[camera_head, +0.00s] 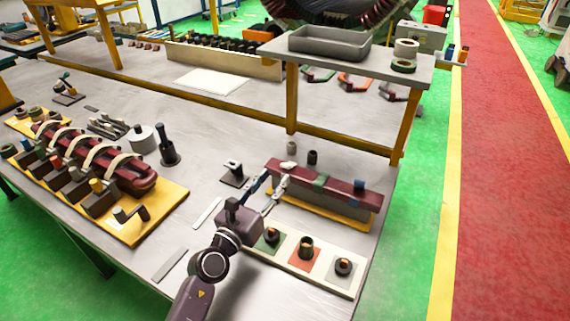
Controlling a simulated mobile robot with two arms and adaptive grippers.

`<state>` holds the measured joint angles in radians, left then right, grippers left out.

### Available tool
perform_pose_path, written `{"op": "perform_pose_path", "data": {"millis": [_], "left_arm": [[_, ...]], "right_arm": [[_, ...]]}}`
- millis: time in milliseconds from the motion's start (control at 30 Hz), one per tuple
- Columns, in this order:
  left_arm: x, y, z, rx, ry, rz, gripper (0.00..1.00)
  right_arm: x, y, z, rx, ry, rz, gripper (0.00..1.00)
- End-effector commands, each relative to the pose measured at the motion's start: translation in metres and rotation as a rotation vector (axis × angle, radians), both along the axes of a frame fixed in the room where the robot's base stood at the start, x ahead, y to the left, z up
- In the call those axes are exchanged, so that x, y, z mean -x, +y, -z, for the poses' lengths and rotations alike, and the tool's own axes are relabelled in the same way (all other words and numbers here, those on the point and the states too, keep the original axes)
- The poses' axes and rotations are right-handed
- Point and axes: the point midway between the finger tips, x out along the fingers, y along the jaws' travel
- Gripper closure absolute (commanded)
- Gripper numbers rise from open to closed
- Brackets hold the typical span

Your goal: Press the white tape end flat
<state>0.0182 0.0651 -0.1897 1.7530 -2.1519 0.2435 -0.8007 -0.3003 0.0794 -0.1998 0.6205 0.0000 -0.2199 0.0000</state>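A dark red wrapped bar (338,192) lies on a yellow-edged stand at the right of the workbench. My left gripper (275,177) reaches up from the bottom to the left end of the bar. Its two fingers stand apart, with no object visible between them. A small whitish patch by the right fingertip may be the white tape end; the finger partly covers it, and I cannot tell whether they touch or whether the tape lies flat. My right gripper is out of view.
A pale board (318,279) with rolls on green, red and grey squares lies in front of the bar. A yellow board (160,222) with strapped red coils stands at left. A raised grey shelf (345,68) stands behind.

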Motion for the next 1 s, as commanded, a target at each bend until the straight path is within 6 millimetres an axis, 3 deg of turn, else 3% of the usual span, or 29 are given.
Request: {"op": "perform_pose_path", "data": {"millis": [233, 500, 700, 1000], "left_arm": [[-0.005, -0.002, 0.011, -0.111, -0.004, -0.004, 0.64], [-0.046, -0.019, 0.010, -0.107, -0.004, -0.004, 0.64], [-0.064, -0.026, 0.011, -0.107, -0.003, -0.004, 0.64], [-0.068, -0.028, 0.011, -0.106, -0.003, -0.005, 0.64]], "right_arm": [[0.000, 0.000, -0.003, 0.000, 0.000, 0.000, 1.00], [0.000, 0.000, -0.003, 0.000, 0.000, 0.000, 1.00], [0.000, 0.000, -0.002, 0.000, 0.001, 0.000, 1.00], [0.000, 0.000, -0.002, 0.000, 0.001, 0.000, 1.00]]}}
